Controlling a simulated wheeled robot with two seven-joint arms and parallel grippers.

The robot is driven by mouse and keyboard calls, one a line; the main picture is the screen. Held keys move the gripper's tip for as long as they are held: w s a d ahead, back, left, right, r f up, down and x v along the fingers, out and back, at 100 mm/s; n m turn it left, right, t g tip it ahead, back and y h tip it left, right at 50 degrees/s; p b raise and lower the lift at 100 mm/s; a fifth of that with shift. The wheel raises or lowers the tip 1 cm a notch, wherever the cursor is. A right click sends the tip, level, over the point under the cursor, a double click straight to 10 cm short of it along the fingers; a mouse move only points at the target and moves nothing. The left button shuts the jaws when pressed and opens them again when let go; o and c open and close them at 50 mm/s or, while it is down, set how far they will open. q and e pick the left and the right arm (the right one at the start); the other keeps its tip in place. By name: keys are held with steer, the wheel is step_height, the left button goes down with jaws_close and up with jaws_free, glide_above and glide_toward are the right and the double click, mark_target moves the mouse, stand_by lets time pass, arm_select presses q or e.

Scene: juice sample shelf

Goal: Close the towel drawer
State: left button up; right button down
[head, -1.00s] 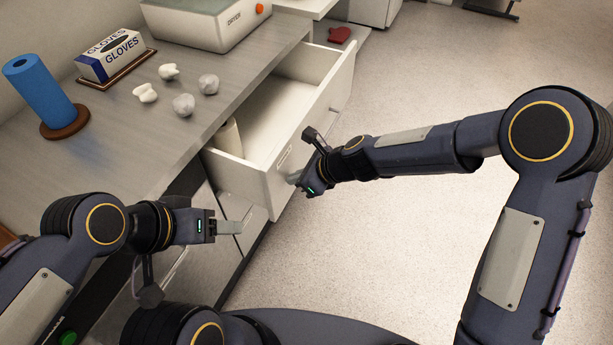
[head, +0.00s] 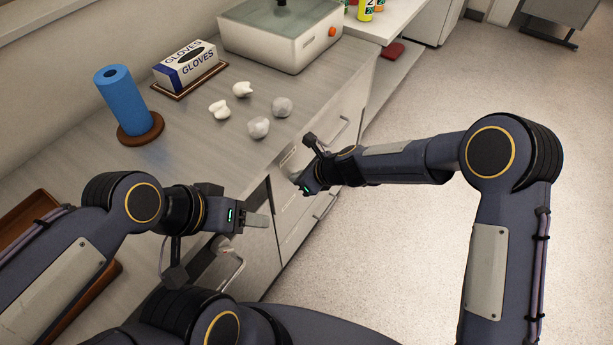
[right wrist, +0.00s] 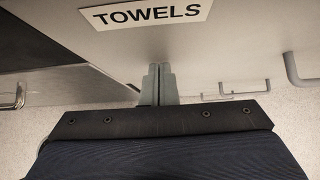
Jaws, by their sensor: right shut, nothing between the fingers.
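The towel drawer (head: 338,112) is under the worktop in the head view. Its white front looks level or nearly level with the cabinet, and no open interior shows. In the right wrist view its TOWELS label (right wrist: 147,13) is at the top. My right gripper (head: 293,174) is at the near end of the drawer front. Its fingers (right wrist: 157,82) are together and empty, pointing at the front just below the label; I cannot tell if they touch. My left gripper (head: 257,220) hangs beside the cabinet, left of the right one, and its finger gap is not visible.
On the worktop (head: 190,155) are a blue roll (head: 122,103), a glove box (head: 187,66), several crumpled white pieces (head: 258,127) and a water-bath-like appliance (head: 284,35). A cabinet handle (head: 225,265) shows below my left gripper. The floor (head: 410,230) to the right is clear.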

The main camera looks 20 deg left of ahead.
arm_select(q)
steer(key=shift+a+r, duration=0.15)
steer(key=shift+r, duration=0.25)
arm_select(e)
steer(key=shift+w+a+r, duration=0.1)
steer(key=shift+w+a, duration=0.1)
steer(key=shift+a, duration=0.5)
steer(key=shift+a+r, duration=0.1)
